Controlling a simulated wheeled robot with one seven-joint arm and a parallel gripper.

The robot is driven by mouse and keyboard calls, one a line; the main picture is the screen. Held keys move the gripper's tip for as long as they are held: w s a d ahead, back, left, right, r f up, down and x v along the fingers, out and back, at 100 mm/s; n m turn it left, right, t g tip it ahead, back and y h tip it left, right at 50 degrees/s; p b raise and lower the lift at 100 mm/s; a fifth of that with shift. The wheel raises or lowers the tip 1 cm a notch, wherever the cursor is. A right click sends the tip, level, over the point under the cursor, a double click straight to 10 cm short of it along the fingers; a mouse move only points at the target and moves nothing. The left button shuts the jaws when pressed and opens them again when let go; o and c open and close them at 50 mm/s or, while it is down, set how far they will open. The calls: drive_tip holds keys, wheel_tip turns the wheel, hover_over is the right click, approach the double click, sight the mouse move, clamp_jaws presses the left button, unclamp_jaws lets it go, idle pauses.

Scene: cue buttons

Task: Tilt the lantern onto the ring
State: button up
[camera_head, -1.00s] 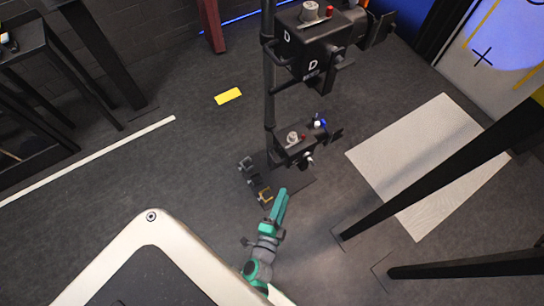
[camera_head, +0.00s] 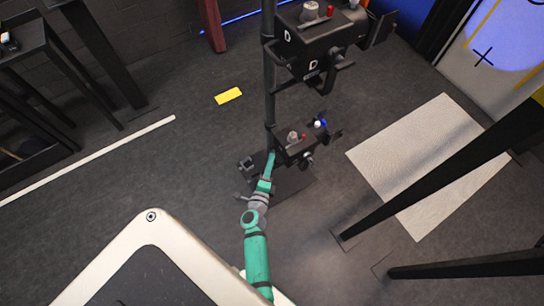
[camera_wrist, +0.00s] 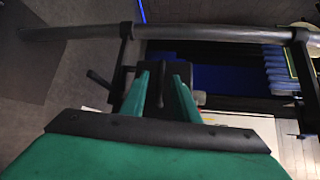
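Two black lantern-like housings hang on a dark upright pole (camera_head: 269,70): a larger, higher one (camera_head: 320,47) marked D, and a lower one (camera_head: 300,150) with a grey knob and a red button on top. I cannot tell which is the task's lantern. My gripper (camera_head: 271,158) reaches the left end of the lower housing. In the wrist view, my green fingers (camera_wrist: 160,76) stand apart around or just before a dark block (camera_wrist: 179,75); contact is unclear.
A white mat (camera_head: 430,165) lies on the floor at right, with dark beams (camera_head: 440,175) in front. A grey horizontal tube (camera_wrist: 210,32) crosses the wrist view. Open floor lies left, with a yellow marker (camera_head: 228,96).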

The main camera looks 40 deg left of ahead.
drive_tip(key=shift+x, duration=1.65)
drive_tip(key=shift+s, duration=0.1)
clamp_jaws()
drive_tip(key=shift+d, duration=0.1)
